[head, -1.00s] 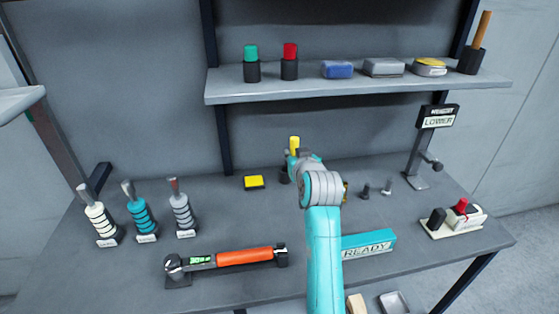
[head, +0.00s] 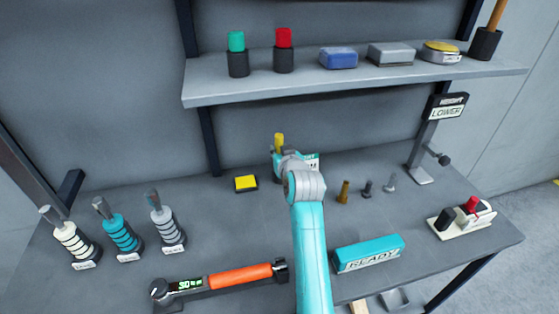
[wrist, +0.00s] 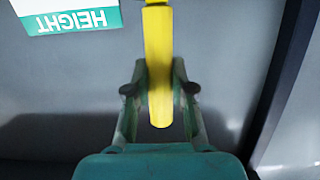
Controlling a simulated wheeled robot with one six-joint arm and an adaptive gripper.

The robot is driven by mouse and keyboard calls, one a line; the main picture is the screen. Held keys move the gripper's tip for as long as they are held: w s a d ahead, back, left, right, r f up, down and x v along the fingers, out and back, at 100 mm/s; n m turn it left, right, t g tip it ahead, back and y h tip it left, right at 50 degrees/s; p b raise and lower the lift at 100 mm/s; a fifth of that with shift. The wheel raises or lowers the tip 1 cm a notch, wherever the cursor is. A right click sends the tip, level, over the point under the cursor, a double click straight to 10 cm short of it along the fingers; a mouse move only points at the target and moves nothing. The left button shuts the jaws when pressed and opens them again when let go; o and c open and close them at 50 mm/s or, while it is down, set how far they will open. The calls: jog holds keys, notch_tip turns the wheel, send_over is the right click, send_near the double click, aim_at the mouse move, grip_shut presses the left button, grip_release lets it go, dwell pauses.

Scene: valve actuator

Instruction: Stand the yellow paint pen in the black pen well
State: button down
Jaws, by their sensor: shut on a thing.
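The yellow paint pen is held in my gripper; its yellow top (head: 279,140) shows above the gripper in the head view. In the wrist view the yellow pen (wrist: 158,70) runs between the two fingers (wrist: 158,98), which are shut on it. My gripper is above the back of the bench, below the shelf, and its fingers are mostly hidden by the wrist in the head view. Black cups on the shelf hold a green-topped piece (head: 237,42) and a red-topped piece (head: 284,38). I cannot pick out an empty black pen well.
A yellow pad (head: 245,183) lies left of my gripper. Small upright pegs (head: 344,191) stand to its right. A teal READY block (head: 368,254) and an orange-handled tool (head: 240,276) lie in front. The shelf (head: 340,86) overhangs the back. A HEIGHT label (wrist: 72,20) shows in the wrist view.

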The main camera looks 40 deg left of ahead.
jog(key=shift+f, duration=1.75)
jog(key=shift+f, duration=0.15)
jog(key=c, duration=1.3)
grip_release()
jog(key=shift+o, duration=0.2)
jog(key=shift+r, duration=0.2)
jog(key=v, duration=1.2)
jog(key=shift+d, duration=0.15)
